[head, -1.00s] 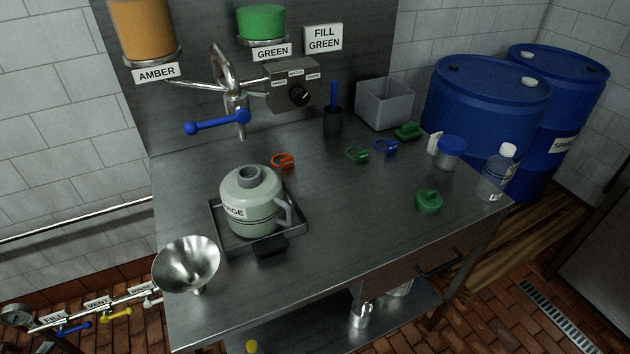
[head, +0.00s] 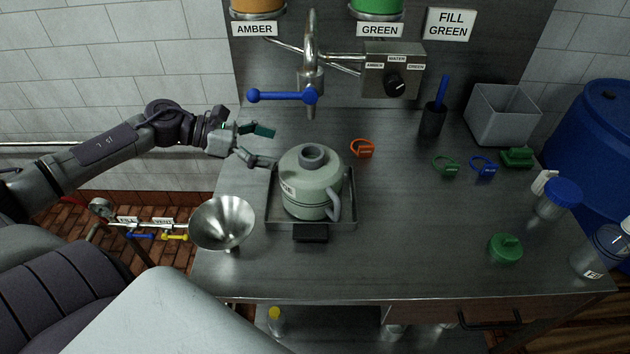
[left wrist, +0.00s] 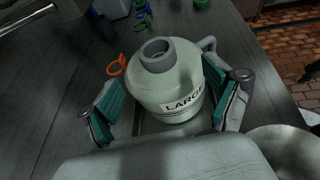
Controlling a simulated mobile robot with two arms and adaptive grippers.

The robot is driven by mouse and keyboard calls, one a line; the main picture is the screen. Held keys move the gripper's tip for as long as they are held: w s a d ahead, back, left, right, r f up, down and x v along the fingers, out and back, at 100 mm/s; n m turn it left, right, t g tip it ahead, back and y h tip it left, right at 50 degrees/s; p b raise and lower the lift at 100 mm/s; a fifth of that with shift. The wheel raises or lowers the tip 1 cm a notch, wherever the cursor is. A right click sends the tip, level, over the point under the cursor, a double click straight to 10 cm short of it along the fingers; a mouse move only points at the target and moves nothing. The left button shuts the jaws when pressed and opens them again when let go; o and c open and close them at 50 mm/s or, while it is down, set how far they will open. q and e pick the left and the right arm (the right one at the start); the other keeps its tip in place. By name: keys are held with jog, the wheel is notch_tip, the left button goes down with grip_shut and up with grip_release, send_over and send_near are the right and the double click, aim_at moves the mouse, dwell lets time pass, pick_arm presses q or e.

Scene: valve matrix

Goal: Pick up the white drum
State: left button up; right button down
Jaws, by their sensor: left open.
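The white drum (head: 309,186) is a pale, squat container with a grey neck ring, a grey side handle and a label. It stands upright in a shallow dark tray (head: 346,220) on the metal table. In the left wrist view the drum (left wrist: 171,88) reads "LARGE" and appears between the spread fingers. My left gripper (head: 267,146) is open, at the left of the drum near its upper part, with green finger pads. I cannot see contact between fingers and drum. My right gripper is not in view.
A metal funnel (head: 222,222) stands close in front-left of the drum. A faucet with a blue lever (head: 282,96) hangs behind it. An orange ring (head: 362,148) lies behind-right. The table's middle right is clear; a green cap (head: 505,248) lies further right.

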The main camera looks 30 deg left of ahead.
aim_at(321, 153)
pick_arm(q)
jog(key=x, duration=0.3)
jog(key=shift+w+d, duration=0.2)
jog(key=shift+w, duration=0.05)
jog(key=shift+w+d+f, duration=0.1)
jog(key=shift+w+d, duration=0.05)
jog(key=shift+d+f, duration=0.1)
jog(key=shift+d, duration=0.05)
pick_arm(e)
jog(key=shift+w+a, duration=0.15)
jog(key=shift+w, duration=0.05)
pick_arm(q)
jog(key=shift+w+d+p, duration=0.4)
jog(key=shift+w+p, duration=0.05)
jog(key=shift+p, duration=0.05)
jog(key=p+x, duration=0.2)
jog(key=x, duration=0.1)
jog(key=shift+w+d, duration=0.1)
jog(key=shift+w, duration=0.15)
jog(key=shift+w+d+f, duration=0.2)
jog(key=shift+d+f, duration=0.05)
jog(key=shift+f, duration=0.1)
grip_shut()
jog(key=shift+r, duration=0.25)
jog(key=shift+w, duration=0.15)
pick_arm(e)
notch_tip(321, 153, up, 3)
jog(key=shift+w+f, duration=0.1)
